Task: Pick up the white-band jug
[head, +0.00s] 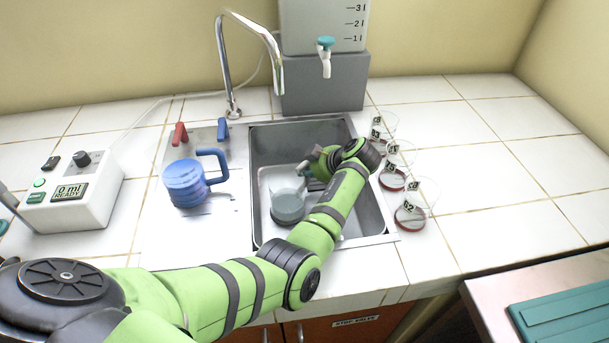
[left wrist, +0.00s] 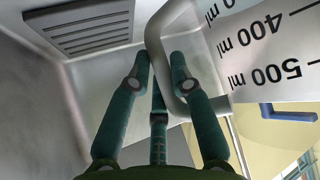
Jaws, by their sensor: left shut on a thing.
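A pale, see-through jug (head: 288,204) with a dark lower part is inside the metal sink; I take it as the white-band jug, though its band is not clear in the head view. In the left wrist view its white wall (left wrist: 268,55) carries 400 ml and 500 ml marks, and its grey handle (left wrist: 184,100) comes down between my fingers. My left gripper (head: 308,170) reaches into the sink from the right of the jug. In the left wrist view my left gripper (left wrist: 160,62) is shut on the handle. My right gripper is not in view.
A blue jug (head: 185,187) stands on the drainboard left of the sink (head: 270,135). Several labelled dishes (head: 410,217) line the right side. A faucet (head: 228,65) and a dispenser tank (head: 322,85) are behind. A meter box (head: 75,195) is at left. The right counter is clear.

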